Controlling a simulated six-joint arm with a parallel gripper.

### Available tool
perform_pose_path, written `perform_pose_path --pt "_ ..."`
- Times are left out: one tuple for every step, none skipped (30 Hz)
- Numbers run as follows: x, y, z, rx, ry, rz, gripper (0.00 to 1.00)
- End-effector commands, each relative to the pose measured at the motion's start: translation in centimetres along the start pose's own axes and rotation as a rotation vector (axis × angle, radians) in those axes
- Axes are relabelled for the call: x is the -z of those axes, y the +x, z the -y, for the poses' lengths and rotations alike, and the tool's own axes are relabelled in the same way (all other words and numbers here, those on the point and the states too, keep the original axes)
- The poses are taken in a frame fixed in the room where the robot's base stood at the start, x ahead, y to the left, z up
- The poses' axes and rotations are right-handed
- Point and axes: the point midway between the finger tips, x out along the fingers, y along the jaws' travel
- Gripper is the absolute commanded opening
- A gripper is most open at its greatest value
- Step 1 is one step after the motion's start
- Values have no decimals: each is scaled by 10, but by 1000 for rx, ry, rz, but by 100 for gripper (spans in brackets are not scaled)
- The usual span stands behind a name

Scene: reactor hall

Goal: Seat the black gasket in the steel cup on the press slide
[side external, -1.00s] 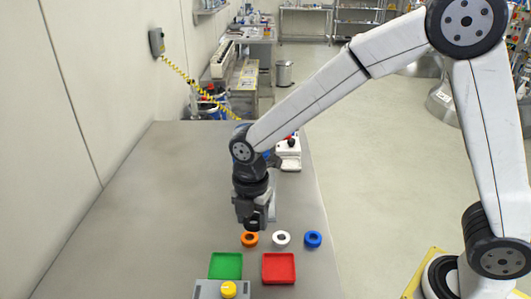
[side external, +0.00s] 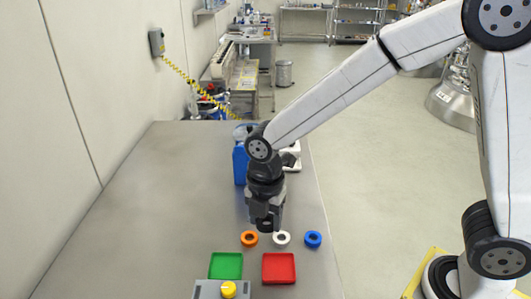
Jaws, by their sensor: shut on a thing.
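My gripper (side external: 266,222) points down over the table, just behind the row of coloured rings. It is shut on a small dark piece at its tips, which looks like the black gasket (side external: 266,227); its outline is hard to make out against the dark fingers. The gripper appears held above the table top. A white device (side external: 294,154) stands behind my wrist near the table's right edge, mostly hidden. I cannot tell whether it is the press. The steel cup and the slide cannot be made out.
Orange (side external: 249,239), white (side external: 282,238) and blue (side external: 313,239) rings lie in front of my gripper. Nearer are a green tray (side external: 225,266), a red tray (side external: 279,268) and a grey box with a yellow button (side external: 229,289). A blue object (side external: 240,166) stands behind my wrist. The table's left is clear.

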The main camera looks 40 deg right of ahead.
Motion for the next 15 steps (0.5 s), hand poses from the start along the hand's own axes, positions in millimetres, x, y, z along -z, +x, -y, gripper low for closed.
perform_pose_path --pt "0 0 0 0 0 0 3" --pt "0 0 0 0 0 0 3" --pt "0 0 -1 0 1 0 3" --pt "-1 0 -1 0 2 0 3" --pt "-2 0 -2 0 4 0 3" --pt "-3 0 -3 0 8 0 3" --pt "-4 0 -4 0 12 0 3" --pt "-6 0 -6 1 16 0 3" --pt "-9 1 -8 1 24 0 3" --pt "-12 1 -11 0 31 0 3" --pt "-15 1 -14 1 39 0 3" --pt "-20 2 -18 1 50 0 3" --pt "-24 2 -22 0 61 0 3" --pt "-29 2 -25 0 72 0 3" --pt "-36 3 -31 0 88 0 3"
